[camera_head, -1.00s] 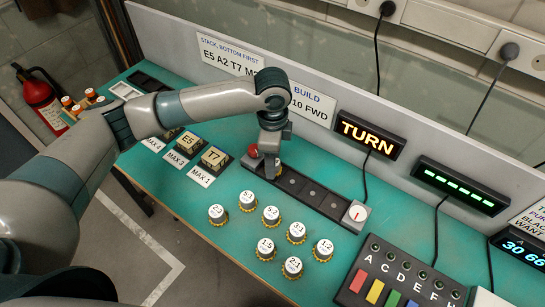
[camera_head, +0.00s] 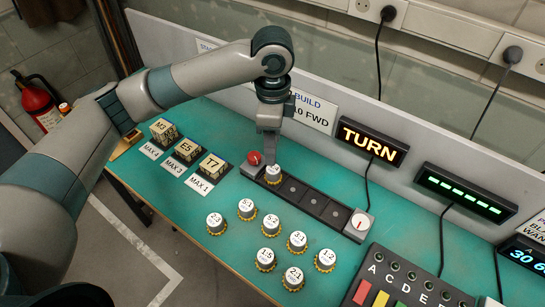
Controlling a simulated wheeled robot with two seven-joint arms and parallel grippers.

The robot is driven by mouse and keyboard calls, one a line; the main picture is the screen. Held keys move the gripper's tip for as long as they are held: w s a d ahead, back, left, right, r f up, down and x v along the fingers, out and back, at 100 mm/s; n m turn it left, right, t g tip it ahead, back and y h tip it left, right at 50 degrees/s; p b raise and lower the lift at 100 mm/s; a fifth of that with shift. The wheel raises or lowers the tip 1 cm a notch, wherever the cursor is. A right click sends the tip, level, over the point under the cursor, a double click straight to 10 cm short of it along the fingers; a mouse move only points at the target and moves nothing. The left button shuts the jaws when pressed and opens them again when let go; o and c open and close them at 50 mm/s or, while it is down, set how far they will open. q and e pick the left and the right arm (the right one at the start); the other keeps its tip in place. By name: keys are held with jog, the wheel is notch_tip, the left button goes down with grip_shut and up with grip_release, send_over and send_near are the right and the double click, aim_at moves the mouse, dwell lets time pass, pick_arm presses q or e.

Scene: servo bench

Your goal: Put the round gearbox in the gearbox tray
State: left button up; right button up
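Several round gearboxes with white labelled caps and yellow toothed bases stand on the green bench, one of them marked 2:3 (camera_head: 216,222). Another round gearbox (camera_head: 273,175) sits at the left end of a dark strip with square bays (camera_head: 313,204). I cannot tell whether this strip is the gearbox tray; no other tray is clear. My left gripper (camera_head: 270,158) points down directly over that gearbox, its fingertips at or just above the cap. The finger gap is not visible from this side. My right gripper is not in view.
A red knob (camera_head: 254,158) is at the strip's left end and a white dial (camera_head: 359,222) at its right. Lettered blocks (camera_head: 187,150) stand on the left. A lit TURN sign (camera_head: 371,140) and a button panel (camera_head: 410,280) are on the right.

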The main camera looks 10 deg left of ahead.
pick_arm(q)
jog(key=shift+r, duration=1.55)
